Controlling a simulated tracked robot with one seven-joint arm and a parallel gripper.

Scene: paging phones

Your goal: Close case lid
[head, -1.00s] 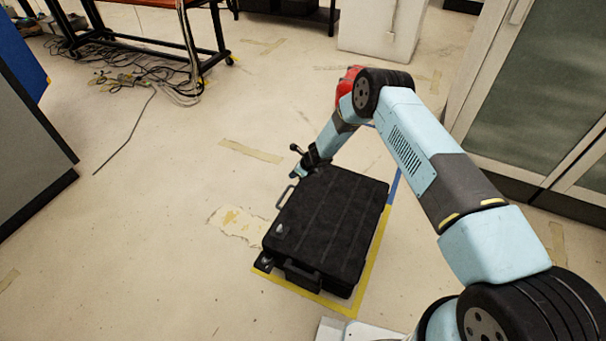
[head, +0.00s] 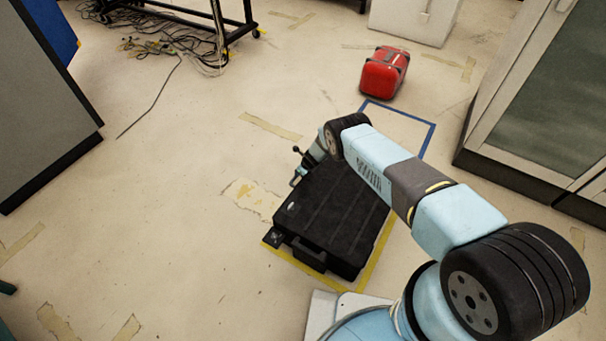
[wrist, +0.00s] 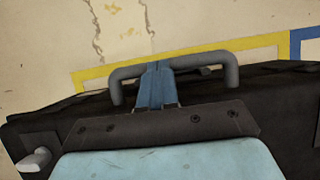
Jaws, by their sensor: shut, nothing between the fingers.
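The black case (head: 335,213) lies flat on the floor inside yellow tape, in the middle of the head view. Its ribbed lid lies down over the base; I cannot tell whether it is fully seated. In the wrist view the case (wrist: 55,130) fills the lower part, with a grey carry handle (wrist: 225,65) on its side. My gripper (wrist: 157,72) is shut and empty, its blue fingers at the handle; I cannot tell whether they touch it. In the head view my gripper (head: 297,179) is at the far left edge of the case, partly hidden.
A red case (head: 383,75) stands behind, beyond a blue tape outline (head: 415,120). A cabinet (head: 540,110) stands at the right and a grey unit (head: 40,110) at the left. Cables (head: 165,45) lie at the back left. The floor left of the case is clear.

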